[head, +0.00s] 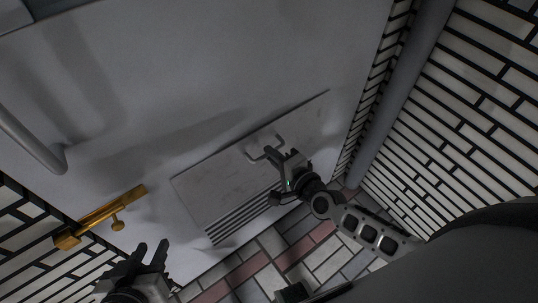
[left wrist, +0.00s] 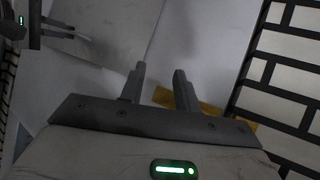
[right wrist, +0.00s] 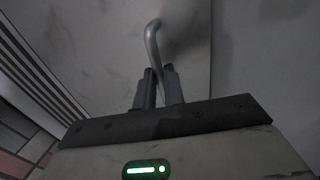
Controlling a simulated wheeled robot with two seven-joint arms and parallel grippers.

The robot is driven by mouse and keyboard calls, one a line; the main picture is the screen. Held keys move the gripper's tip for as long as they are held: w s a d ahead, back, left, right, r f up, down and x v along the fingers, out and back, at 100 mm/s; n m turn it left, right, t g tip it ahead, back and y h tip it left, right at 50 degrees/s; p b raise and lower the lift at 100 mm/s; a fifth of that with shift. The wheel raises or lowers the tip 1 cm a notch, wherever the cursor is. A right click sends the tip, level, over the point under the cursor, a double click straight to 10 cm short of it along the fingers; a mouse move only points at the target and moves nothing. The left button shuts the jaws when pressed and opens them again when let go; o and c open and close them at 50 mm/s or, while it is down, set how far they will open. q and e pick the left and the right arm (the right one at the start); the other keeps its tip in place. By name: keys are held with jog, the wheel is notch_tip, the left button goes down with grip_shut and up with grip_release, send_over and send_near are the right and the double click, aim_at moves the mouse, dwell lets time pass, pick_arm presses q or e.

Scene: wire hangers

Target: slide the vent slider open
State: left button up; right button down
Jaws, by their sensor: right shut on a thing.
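The vent slider is a flat grey panel (head: 205,185) on the grey wall, with a row of dark slats (head: 243,212) along its lower edge. A bent metal bar handle (head: 252,157) stands out from the panel. My right gripper (head: 271,155) is at this handle. In the right wrist view, the fingers (right wrist: 159,75) are shut on the handle (right wrist: 152,42), whose upper bend shows above them. My left gripper (head: 152,246) is open and empty, below and left of the panel. Its spread fingers (left wrist: 160,75) also show in the left wrist view.
A gold bolt latch (head: 105,213) with a knob is on the wall at left, close to my left gripper. A grey pipe handle (head: 35,145) is at far left. Brick walls and a vertical pipe (head: 405,85) stand at right. The tiled floor (head: 275,245) lies below.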

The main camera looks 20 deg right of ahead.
aim_at(261, 139)
jog(key=shift+w+r+p, duration=0.1)
jog(key=shift+r+p, duration=0.65)
jog(key=shift+r, duration=0.75)
jog(key=c, duration=1.5)
grip_release()
jog(key=shift+f, duration=0.1)
jog(key=shift+s, duration=0.2)
jog(key=shift+s+d, duration=0.15)
jog(key=shift+s, duration=0.15)
jog(key=v, duration=1.5)
